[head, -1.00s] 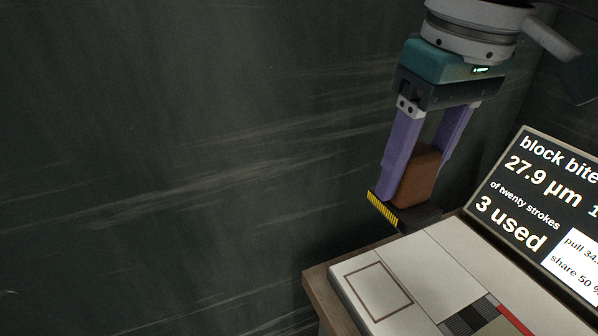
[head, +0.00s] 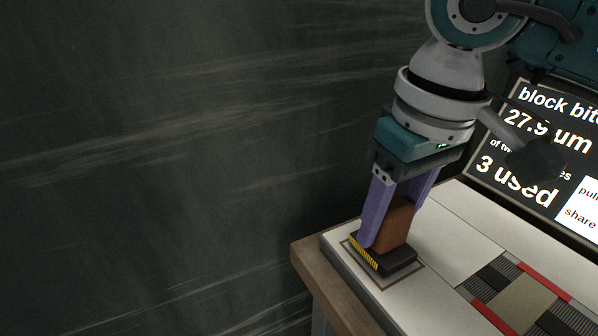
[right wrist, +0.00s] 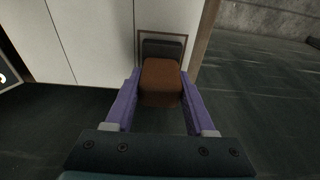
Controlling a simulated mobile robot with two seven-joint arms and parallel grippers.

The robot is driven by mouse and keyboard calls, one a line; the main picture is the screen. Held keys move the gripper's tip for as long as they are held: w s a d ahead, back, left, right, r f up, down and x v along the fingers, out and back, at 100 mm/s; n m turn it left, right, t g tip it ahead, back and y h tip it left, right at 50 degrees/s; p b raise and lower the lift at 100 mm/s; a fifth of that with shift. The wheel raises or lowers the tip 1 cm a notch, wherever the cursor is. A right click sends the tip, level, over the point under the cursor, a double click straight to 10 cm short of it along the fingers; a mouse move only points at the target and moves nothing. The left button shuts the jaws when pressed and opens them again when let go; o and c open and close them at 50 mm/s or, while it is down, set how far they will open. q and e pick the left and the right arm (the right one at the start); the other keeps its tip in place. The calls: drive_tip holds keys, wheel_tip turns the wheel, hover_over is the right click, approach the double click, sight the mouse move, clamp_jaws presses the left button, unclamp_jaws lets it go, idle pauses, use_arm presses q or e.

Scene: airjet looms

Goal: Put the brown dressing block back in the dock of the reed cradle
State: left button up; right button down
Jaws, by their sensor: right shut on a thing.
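The brown dressing block (head: 395,228) has a dark base with a yellow striped edge. My right gripper (head: 388,225) is shut on it, a purple finger on each side. The block is upright over the outlined square dock (head: 348,245) at the near left corner of the pale reed cradle (head: 445,240). Its base covers most of the outline; I cannot tell whether it touches the surface. The right wrist view shows the block (right wrist: 160,82) between the fingers, with part of the dock outline beyond it. My left gripper is not in view.
A display screen (head: 545,150) stands behind the cradle at the right. Dark, grey and red strips (head: 515,285) lie along the cradle's middle. A wooden table edge (head: 318,280) runs at the left, with open dark floor beyond it.

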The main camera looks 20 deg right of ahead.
sight(395, 254)
drive_tip(key=shift+f, duration=0.15)
drive_tip(key=shift+c, duration=1.2)
unclamp_jaws()
drive_tip(key=shift+r, duration=0.4)
wheel_tip(395, 254, up, 12)
drive_tip(key=s, duration=0.1)
drive_tip(key=shift+s+f, duration=0.25)
drive_tip(key=shift+s, duration=0.15)
